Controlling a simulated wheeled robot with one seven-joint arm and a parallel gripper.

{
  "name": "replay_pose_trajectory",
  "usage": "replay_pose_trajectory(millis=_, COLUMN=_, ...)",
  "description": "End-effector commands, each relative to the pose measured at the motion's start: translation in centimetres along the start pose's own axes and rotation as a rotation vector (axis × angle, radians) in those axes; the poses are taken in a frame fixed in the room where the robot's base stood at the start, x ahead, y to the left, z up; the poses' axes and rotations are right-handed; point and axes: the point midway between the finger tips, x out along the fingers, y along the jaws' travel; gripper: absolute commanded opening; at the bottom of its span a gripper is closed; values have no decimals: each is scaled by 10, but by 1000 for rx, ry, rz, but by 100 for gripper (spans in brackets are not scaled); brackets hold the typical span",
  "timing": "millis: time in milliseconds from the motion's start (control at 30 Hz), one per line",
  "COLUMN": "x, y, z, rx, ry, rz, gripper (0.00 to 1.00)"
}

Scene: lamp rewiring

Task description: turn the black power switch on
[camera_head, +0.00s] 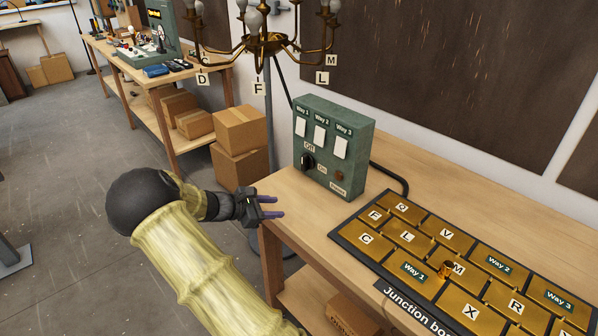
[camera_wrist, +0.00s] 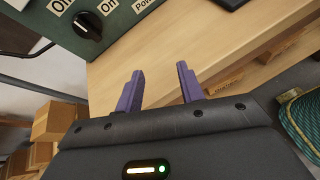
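The black power switch (camera_head: 308,161) is a round knob low on the front of a green control box (camera_head: 352,126), between "Off" and "On" labels. Its pointer direction is hard to make out. In the wrist view the knob (camera_wrist: 88,25) shows at the upper left, beside the "Off" and "On" labels. My gripper (camera_head: 268,207) is in front of the box at the table's left edge, lower and to the left of the knob, and apart from it. In the wrist view its two purple fingers (camera_wrist: 160,88) are spread with nothing between them.
The wooden table (camera_head: 284,196) carries the box and a junction board with gold lettered plates (camera_head: 410,238) on the right. Cardboard boxes (camera_head: 240,130) are stacked behind the table's left end. Open floor lies left.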

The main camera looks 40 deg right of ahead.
Motion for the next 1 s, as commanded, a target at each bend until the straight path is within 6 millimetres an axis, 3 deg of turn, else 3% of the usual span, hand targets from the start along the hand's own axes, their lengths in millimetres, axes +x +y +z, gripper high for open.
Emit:
replay_pose_trajectory(millis=133, x=0, y=47, z=-10, rx=-189, ry=-245, rz=145, gripper=38)
replay_pose_trajectory(millis=300, x=-14, y=80, z=-11, rx=-303, ry=-413, rz=238, gripper=38)
replay_pose_trajectory(millis=733, x=-15, y=84, z=-9, rx=-318, ry=-437, rz=248, gripper=38)
replay_pose_trajectory(millis=1000, x=9, y=92, z=2, rx=-317, ry=-436, rz=246, gripper=38)
